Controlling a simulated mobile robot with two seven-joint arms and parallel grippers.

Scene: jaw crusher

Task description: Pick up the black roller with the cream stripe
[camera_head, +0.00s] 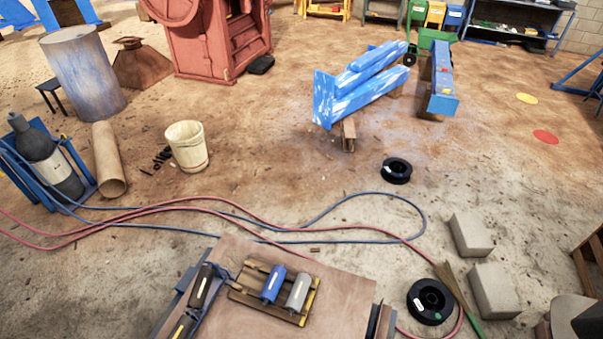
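A black roller with a pale, cream-looking stripe (202,286) lies at the left edge of the brown-topped table, by a blue frame. A second black roller with a yellower stripe (183,326) lies just below it, near the bottom of the picture. A blue roller (273,284) and a grey roller (299,291) lie side by side on a small wooden pallet (245,291) on the table. Neither of my grippers is in view.
The brown tabletop (335,310) is clear right of the pallet. Red and blue hoses (330,241) cross the floor behind it. A black spool (430,301) and grey blocks (494,290) stand to the right. A cream bucket (187,147) stands farther back.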

